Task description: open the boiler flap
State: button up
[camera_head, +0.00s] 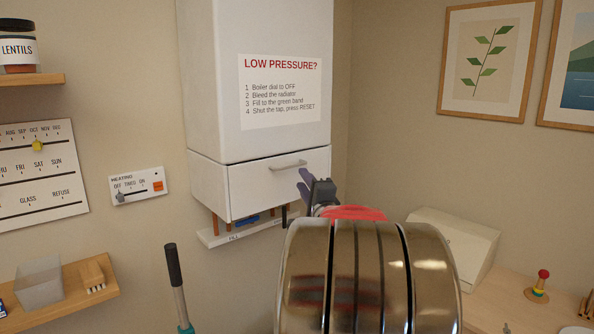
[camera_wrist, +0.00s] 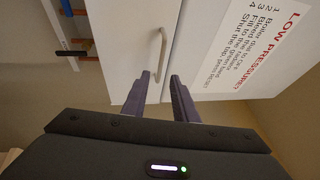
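The white boiler (camera_head: 215,80) hangs on the wall in the head view. Its flap (camera_head: 255,185) is the lower front panel, and it looks closed. A pale bar handle (camera_head: 288,166) sits near the flap's top edge. My gripper (camera_head: 305,182) is just below and right of the handle. In the wrist view, the dark fingers of my gripper (camera_wrist: 162,77) are parted with nothing between them. The handle (camera_wrist: 156,50) shows just beyond the fingertips, roughly in line with the gap. I cannot tell the exact distance to it.
Pipes with a blue valve (camera_head: 246,220) run under the boiler above a white strip (camera_head: 225,237). A heating control panel (camera_head: 138,186) is on the wall to the left. A pale slanted box (camera_head: 455,240) stands on the right counter (camera_head: 500,295). A wooden shelf (camera_head: 60,305) is at lower left.

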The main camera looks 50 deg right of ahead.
aim_at(297, 170)
jog(key=x, duration=0.8)
jog(key=shift+w+d, duration=0.1)
grip_shut()
jog(key=shift+f, duration=0.15)
dwell(1.1)
jog(key=shift+d, duration=0.15)
